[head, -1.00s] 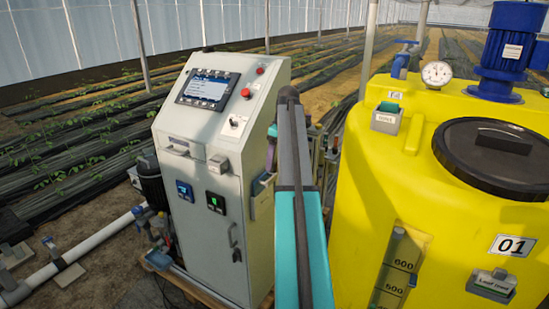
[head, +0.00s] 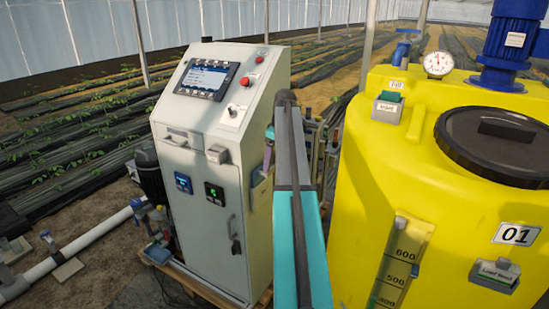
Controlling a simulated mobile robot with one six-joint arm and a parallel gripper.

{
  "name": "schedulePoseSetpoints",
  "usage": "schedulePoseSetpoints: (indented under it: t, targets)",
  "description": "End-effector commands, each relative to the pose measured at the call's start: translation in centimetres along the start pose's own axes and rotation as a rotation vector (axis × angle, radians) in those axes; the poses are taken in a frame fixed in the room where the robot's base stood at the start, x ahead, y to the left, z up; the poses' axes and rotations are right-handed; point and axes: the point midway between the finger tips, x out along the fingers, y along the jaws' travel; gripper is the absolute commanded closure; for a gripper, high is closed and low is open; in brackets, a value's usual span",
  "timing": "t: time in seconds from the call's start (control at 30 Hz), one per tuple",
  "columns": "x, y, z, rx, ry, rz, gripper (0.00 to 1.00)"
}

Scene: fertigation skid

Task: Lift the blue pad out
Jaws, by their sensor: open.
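I cannot pick out the blue pad for certain. A small grey holder (head: 387,112) on the yellow tank has a green-teal pad (head: 390,96) standing in it. A second tank holder (head: 494,279), at the lower right, has a dark pad in it. The pale cabinet carries a wide grey holder (head: 183,139) and a smaller one (head: 217,154) on its front, and another holder (head: 262,188) on its right side, partly behind my arm. My teal and grey arm rises through the middle of the view.
The yellow tank (head: 370,190) fills the right, with a black lid (head: 492,145), blue motor (head: 512,45) and gauge (head: 438,64). The cabinet (head: 210,220) has a screen and lit displays. A white pipe (head: 90,240) runs along the ground at left. Plant rows lie behind.

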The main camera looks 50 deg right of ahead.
Motion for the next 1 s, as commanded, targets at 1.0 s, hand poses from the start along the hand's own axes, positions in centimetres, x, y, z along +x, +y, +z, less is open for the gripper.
schedulePoseSetpoints:
  t: [1.0]
  targets:
    - [3.8, -0.1, -0.2, -0.003, 0.000, 0.000, 0.40]
